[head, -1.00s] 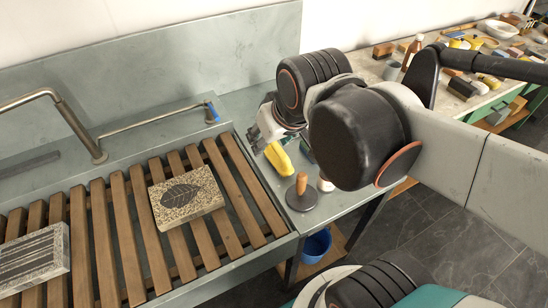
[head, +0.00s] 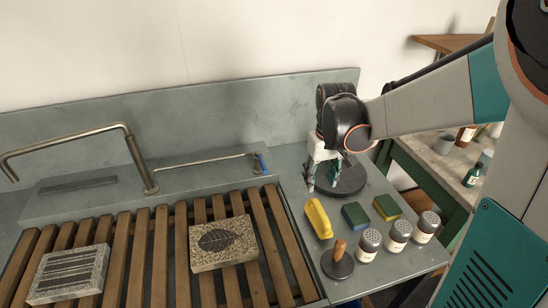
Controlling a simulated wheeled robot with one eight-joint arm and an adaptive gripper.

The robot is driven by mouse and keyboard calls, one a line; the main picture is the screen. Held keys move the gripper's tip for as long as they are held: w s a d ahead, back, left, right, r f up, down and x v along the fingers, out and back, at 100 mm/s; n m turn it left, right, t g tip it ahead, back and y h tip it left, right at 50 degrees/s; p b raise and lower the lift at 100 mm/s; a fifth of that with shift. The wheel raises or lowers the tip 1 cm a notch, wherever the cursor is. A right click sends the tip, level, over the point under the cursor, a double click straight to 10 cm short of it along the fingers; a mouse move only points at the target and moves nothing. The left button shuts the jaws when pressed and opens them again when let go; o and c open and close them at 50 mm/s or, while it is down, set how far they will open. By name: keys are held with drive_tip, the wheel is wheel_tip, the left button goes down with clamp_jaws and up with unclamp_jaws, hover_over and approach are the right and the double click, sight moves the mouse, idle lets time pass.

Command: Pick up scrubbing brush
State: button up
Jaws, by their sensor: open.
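A long yellow object (head: 318,218), which looks like the scrubbing brush, lies on the grey counter just right of the slatted sink rack. Its underside is hidden, so I cannot see bristles. My gripper (head: 322,184) points down behind the brush, in front of the grey backsplash. Its fingers are apart and nothing shows between them. The fingertips are over or beside the left part of a dark round disc (head: 348,183); I cannot tell whether they touch it. A clear gap shows between the gripper and the brush.
Two sponges, one blue (head: 355,215) and one green (head: 387,207), lie right of the brush. A wooden-handled dark disc (head: 338,264) and several shakers (head: 398,235) stand in front. A leaf-printed stone (head: 222,243) rests on the wooden slats (head: 172,262), left.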

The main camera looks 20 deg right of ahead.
sight(320, 209)
drive_tip(key=shift+g, duration=0.4)
drive_tip(key=f, duration=0.3)
drive_tip(key=w+d+f+b, duration=0.1)
drive_tip(key=f, duration=0.3)
drive_tip(key=f+b, duration=0.1)
drive_tip(key=f, duration=0.3)
drive_tip(key=shift+w+d+f, duration=0.25)
drive_tip(key=shift+w+d, duration=0.05)
drive_tip(key=shift+d, duration=0.05)
drive_tip(key=shift+s+d+f+b, duration=0.15)
drive_tip(key=shift+f+b, duration=0.6)
drive_tip(key=shift+f, duration=0.6)
drive_tip(key=shift+w+d+f+b, duration=0.1)
drive_tip(key=shift+f+b, duration=0.6)
drive_tip(key=shift+f, duration=0.6)
drive_tip(key=shift+s, duration=0.1)
drive_tip(key=shift+r, duration=0.1)
drive_tip(key=shift+c, duration=0.2)
clamp_jaws()
